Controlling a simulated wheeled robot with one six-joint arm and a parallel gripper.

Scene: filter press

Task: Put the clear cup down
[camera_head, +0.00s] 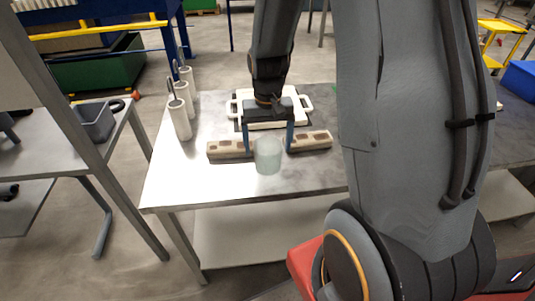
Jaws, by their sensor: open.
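The clear cup (268,157) stands upright on the metal table (172,190), near its front edge. It looks pale and see-through. My gripper (268,146) points down over the table with its two fingers wide apart. One finger is on each side of the cup, a little behind or above it. I cannot tell whether either finger touches the cup, but the gap on both sides looks clear.
A long brown block (225,149) lies behind the cup, partly hidden by it. A white tray-like plate with handles (304,103) lies further back. Several white rollers (180,120) stand at the left. The table's front left is bare. A grey bin (95,122) sits on a side table.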

